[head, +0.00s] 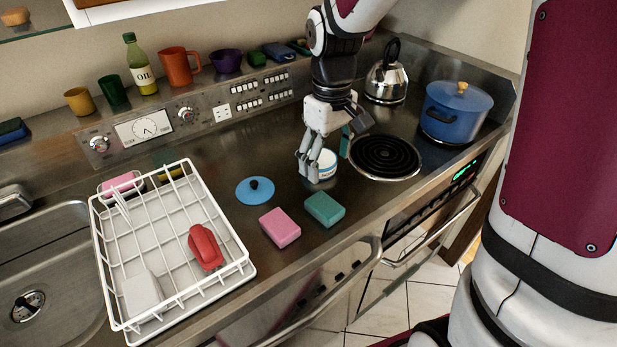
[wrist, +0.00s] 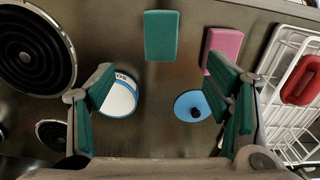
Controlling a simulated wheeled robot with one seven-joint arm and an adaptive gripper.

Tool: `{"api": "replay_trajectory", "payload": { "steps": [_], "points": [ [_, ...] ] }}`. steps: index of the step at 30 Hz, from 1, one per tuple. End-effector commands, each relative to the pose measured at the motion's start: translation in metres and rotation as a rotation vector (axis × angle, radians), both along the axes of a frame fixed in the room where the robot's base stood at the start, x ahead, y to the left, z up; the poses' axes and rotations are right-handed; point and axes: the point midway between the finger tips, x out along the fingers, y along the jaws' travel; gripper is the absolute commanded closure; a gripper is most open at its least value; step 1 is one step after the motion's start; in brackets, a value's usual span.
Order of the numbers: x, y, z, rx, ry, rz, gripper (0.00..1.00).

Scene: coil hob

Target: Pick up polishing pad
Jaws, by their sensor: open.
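Two block-shaped pads lie flat on the steel counter: a teal one (head: 324,209) and a pink one (head: 280,228) to its left. I cannot tell from looks which is the polishing pad. In the wrist view the teal pad (wrist: 161,36) is at top centre and the pink pad (wrist: 224,45) is right of it, partly behind a finger. My gripper (head: 328,158) is open, pointing down above the counter behind the teal pad. A white and blue round tin (head: 327,164) stands by its fingers; in the wrist view the left finger partly covers it. Nothing is held.
A blue lid with a black knob (head: 255,190) lies left of my gripper. A white dish rack (head: 245,262) with a red item (head: 205,247) is further left. A coil burner (head: 386,156), kettle (head: 386,80) and blue pot (head: 455,118) are to the right.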

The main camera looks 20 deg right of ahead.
Motion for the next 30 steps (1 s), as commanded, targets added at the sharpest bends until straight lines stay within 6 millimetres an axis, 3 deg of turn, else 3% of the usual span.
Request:
{"api": "replay_trajectory", "payload": {
  "steps": [12, 20, 30],
  "points": [
    [-0.001, 0.0, -0.071, 0.0, 0.004, 0.001, 0.28],
    [-0.001, 0.0, -0.088, -0.001, 0.004, 0.001, 0.28],
    [-0.002, 0.0, -0.131, 0.0, 0.002, 0.001, 0.28]
  ]
}}
